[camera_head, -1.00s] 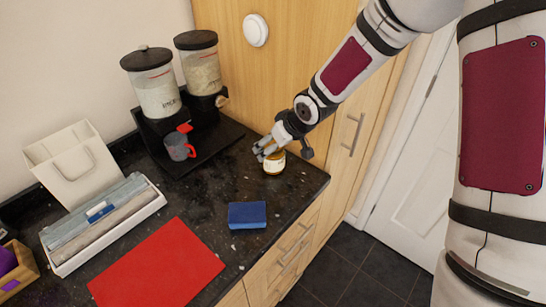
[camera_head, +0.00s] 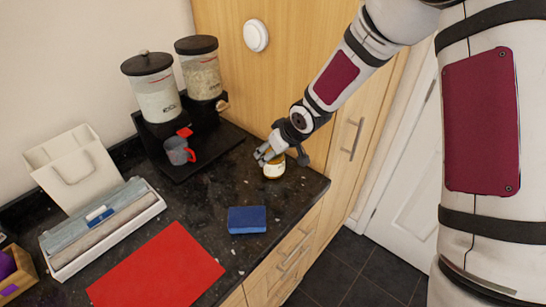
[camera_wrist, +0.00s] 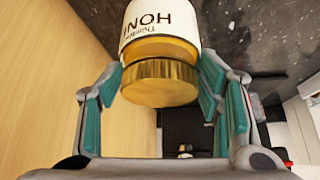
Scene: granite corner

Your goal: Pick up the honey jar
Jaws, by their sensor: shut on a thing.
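The honey jar (camera_head: 273,171) stands on the dark granite counter near its back right corner, in the head view. It has a white label and a gold lid. In the wrist view the jar (camera_wrist: 160,35) shows large, its label reading "HONI", with its gold lid (camera_wrist: 160,82) towards me. My gripper (camera_head: 266,156) reaches it from the upper right. In the wrist view the teal-padded fingers (camera_wrist: 162,85) lie on both sides of the jar around its lid and are shut on it. Whether the jar is clear of the counter I cannot tell.
A blue sponge (camera_head: 247,220) and a red mat (camera_head: 158,268) lie in front. A grey mug (camera_head: 178,151) and two dispensers (camera_head: 152,90) stand on a black base to the left. A tall wooden cabinet (camera_head: 285,60) rises close behind the jar.

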